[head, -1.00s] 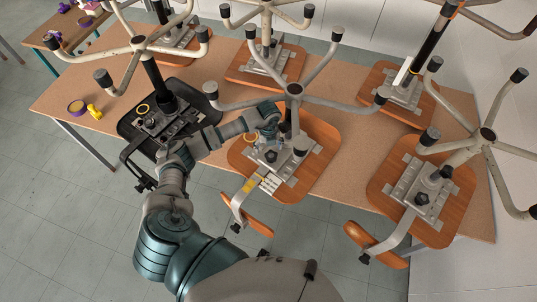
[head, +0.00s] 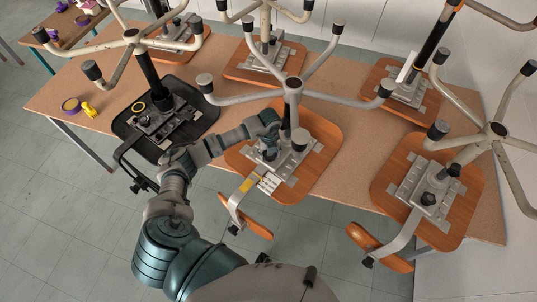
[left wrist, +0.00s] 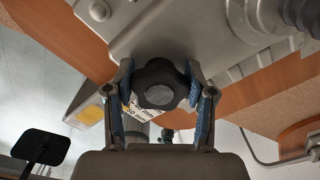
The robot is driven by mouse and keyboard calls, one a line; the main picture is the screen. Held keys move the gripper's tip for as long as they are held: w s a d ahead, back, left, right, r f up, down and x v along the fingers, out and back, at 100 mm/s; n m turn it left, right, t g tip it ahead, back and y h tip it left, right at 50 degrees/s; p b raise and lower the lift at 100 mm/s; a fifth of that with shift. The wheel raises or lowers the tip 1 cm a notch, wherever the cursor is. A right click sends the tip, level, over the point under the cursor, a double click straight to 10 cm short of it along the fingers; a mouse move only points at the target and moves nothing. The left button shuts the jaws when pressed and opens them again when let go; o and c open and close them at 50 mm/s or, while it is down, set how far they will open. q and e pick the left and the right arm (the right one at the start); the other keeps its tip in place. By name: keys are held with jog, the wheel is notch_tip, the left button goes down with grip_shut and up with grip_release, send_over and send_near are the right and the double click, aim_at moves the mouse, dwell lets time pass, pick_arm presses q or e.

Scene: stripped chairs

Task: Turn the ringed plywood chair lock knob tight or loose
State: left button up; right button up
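The plywood chair (head: 318,135) lies upside down on the table, its seat plate and mechanism facing up. Its black lobed lock knob (left wrist: 160,85) shows in the left wrist view. My left gripper (left wrist: 160,72) has one blue-padded finger on each side of this knob, with only narrow gaps and no clear grip. In the head view my left gripper (head: 268,150) reaches down over the mechanism and hides the knob. The ring beside the knob is hidden now. My right gripper is out of view.
A black chair (head: 190,128) with a yellow ring lies to the left. Another plywood chair (head: 465,200) lies to the right, with more behind. Steel chair legs (head: 340,97) spread above my gripper.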

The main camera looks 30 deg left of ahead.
pick_arm(q)
jog(key=shift+s+d+f, duration=0.1)
jog(key=shift+s+d, duration=0.05)
jog(key=shift+d, duration=0.05)
jog(key=c, duration=0.4)
jog(key=shift+d, duration=0.15)
grip_shut()
jog(key=shift+m+b, duration=0.45)
jog(key=shift+m, duration=0.45)
jog(key=m+b, duration=0.1)
jog(key=m, duration=0.2)
jog(key=shift+f+m, duration=0.15)
jog(key=shift+m, duration=0.15)
jog(key=o, duration=1.7)
grip_release()
jog(key=shift+r, duration=0.2)
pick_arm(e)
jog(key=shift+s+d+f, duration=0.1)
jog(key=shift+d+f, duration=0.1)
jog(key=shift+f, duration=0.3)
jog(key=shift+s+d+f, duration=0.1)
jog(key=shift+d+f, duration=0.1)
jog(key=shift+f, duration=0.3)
pick_arm(q)
jog(key=shift+r, duration=0.2)
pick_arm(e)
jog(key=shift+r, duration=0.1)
